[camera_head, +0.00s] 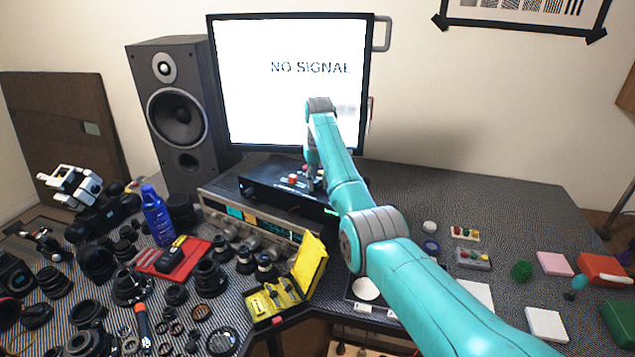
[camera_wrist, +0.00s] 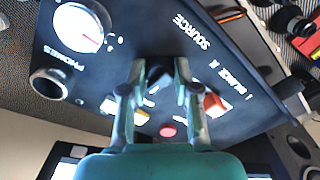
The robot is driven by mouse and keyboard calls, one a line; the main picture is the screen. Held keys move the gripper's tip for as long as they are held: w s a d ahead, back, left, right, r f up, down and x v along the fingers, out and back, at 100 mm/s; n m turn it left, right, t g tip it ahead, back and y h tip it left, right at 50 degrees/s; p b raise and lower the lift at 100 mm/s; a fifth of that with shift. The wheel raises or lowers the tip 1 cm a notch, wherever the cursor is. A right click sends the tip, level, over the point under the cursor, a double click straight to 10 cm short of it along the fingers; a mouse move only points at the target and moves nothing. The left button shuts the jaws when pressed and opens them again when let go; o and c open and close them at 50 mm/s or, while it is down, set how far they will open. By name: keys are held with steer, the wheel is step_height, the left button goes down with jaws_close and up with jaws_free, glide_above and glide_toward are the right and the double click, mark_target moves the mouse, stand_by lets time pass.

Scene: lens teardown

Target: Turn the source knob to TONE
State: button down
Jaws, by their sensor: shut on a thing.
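My gripper (camera_head: 314,184) reaches down to the top of a black box (camera_head: 262,186) in front of the monitor. In the wrist view my gripper (camera_wrist: 158,84) has its two fingers closed around a small dark knob (camera_wrist: 157,76) below the printed word SOURCE, seen upside down. The fingers hide most of that knob, and I cannot tell which way it points. The monitor (camera_head: 285,110) behind reads NO SIGNAL.
On the box's panel are a white-faced dial (camera_wrist: 78,27), a PHONES socket (camera_wrist: 48,84), a red button (camera_wrist: 168,131) and an orange control (camera_wrist: 214,105). A speaker (camera_head: 172,110) stands left of the monitor. Lens parts crowd the table's left.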

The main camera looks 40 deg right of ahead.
steer(key=shift+n, duration=0.4)
steer(key=c, duration=0.8)
jaws_free()
steer(key=shift+c, duration=0.2)
